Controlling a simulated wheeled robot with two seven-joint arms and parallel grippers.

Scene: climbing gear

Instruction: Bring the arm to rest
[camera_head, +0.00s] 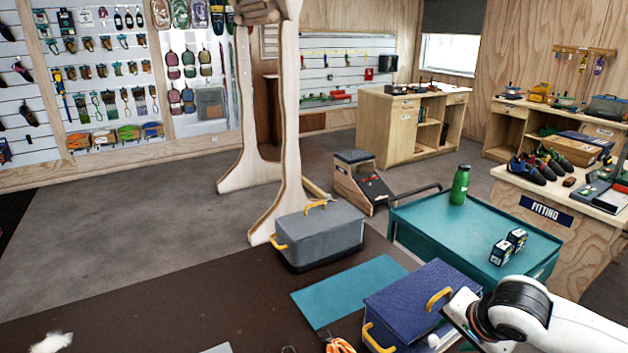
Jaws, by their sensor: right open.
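My right arm comes in from the lower right. My right gripper (441,334) is beside the right side of a dark blue lidded box (410,295) with yellow handles. It is open, and I see nothing between its fingers. Its fingertips are small and partly cut off by the lower edge, so I cannot tell whether they touch the box. My left gripper does not show.
A grey box (318,235) with yellow handles stands by a wooden post. A teal mat (350,290) lies between the boxes. A teal cart (415,215) holds a green bottle (460,185) and small boxes (508,246). Orange gear (340,346) lies at the lower edge.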

